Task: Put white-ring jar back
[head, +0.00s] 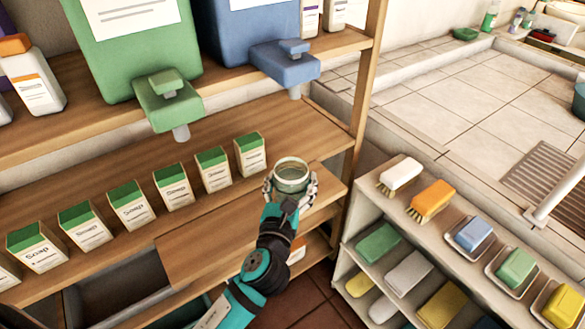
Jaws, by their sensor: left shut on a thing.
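The jar (291,173) is greenish glass with a pale, whitish ring around its open top. My left gripper (291,186) is shut around the jar's sides, and the jar looks upright. It is at the right end of the wooden shelf (325,138), to the right of the row of soap boxes. I cannot tell whether the jar's base touches the shelf, because the gripper and my arm hide it. My right gripper is not in view.
Several green-topped soap boxes (250,154) line the shelf left of the jar. Large green (140,60) and blue (245,35) pump bottles stand above, their nozzles overhanging. A wooden post (365,90) bounds the right. A white rack (440,225) holds brushes and soaps.

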